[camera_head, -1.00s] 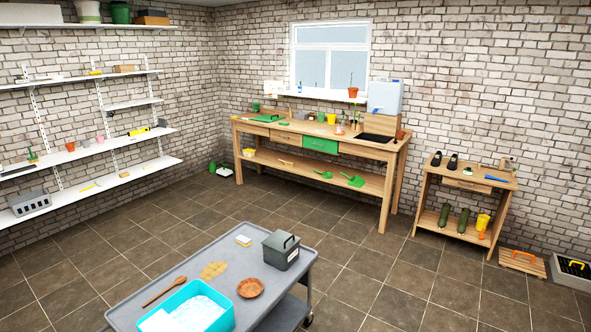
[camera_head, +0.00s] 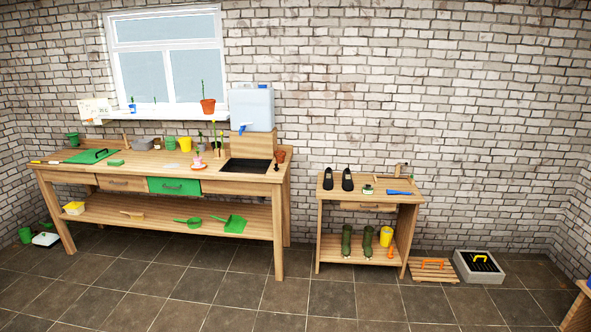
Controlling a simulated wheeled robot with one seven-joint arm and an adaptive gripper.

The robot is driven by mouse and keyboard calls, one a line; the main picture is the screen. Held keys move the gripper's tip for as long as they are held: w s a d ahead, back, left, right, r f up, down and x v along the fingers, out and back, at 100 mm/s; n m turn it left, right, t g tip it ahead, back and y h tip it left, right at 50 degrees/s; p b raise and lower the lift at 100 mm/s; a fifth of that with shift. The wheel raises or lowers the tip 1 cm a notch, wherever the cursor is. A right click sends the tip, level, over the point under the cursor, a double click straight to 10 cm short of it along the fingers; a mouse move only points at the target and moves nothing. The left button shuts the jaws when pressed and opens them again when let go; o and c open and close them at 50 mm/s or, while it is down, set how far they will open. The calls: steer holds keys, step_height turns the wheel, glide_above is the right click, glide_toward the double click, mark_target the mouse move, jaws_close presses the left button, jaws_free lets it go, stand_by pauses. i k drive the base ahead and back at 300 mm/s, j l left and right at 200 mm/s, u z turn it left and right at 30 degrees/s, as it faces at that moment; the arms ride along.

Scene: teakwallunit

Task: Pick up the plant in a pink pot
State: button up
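A small pink pot with a thin green plant (camera_head: 197,161) stands on the wooden workbench (camera_head: 232,187), left of the sink basin. It appears to stand on a small saucer. It is small in the picture, so its details are hard to tell. Taller thin-stemmed plants (camera_head: 214,136) stand just behind it and to its right. My gripper is not in view.
The sink basin (camera_head: 248,165) and a water tank (camera_head: 251,107) are to the right. A terracotta-potted plant (camera_head: 208,106) stands on the windowsill. A smaller table (camera_head: 365,195) bears black shoes (camera_head: 347,180). The tiled floor (camera_head: 180,290) before the bench is clear.

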mark_target(198, 160)
steer(key=i+u, duration=0.15)
steer(key=i, duration=0.35)
steer(key=i+l+u, duration=0.15)
steer(key=i, duration=0.4)
steer(key=i+l+u, duration=0.1)
steer(key=i, duration=0.4)
steer(key=i+l+u, duration=0.15)
steer(key=i, duration=0.35)
steer(key=i+j+u, duration=0.25)
steer(key=i, duration=0.5)
steer(key=i+j+u, duration=0.1)
steer(key=i+u, duration=0.15)
steer(key=i, duration=0.5)
steer(key=i+j+z, duration=0.5)
steer(key=i+j, duration=0.4)
steer(key=j, duration=0.1)
